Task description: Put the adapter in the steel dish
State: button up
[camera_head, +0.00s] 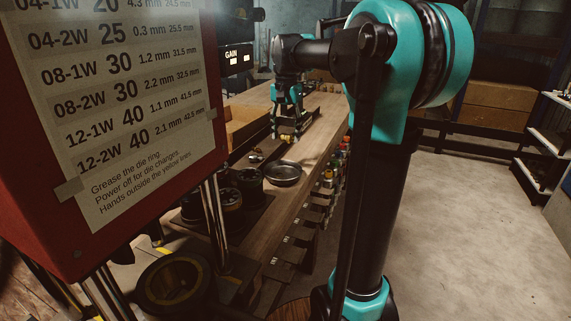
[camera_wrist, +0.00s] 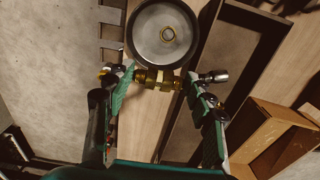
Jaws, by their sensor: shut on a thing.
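The steel dish (camera_head: 284,174) is a round, shallow dish on the wooden bench in the head view. My gripper (camera_wrist: 158,79) is shut on the adapter (camera_wrist: 153,76), a brass-coloured fitting lying crosswise between the green fingers. In the wrist picture the adapter shows just below the dish's rim. In the head view my gripper (camera_head: 287,132) is farther along the bench than the dish, and the adapter is too small to make out.
Small brass parts (camera_head: 256,155) lie left of the dish. Dark round dies (camera_head: 250,186) stand nearer. A cardboard box (camera_head: 246,124) is left of my gripper. Coloured items (camera_head: 335,168) line the bench's right edge.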

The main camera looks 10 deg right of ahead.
aim_at(286, 172)
notch_tip(286, 172, down, 11)
jog(key=shift+r, duration=0.2)
dwell(0.3)
jog(key=o, duration=0.9)
jog(key=shift+f, duration=0.1)
notch_tip(286, 172, up, 12)
jog(key=shift+r, duration=0.15)
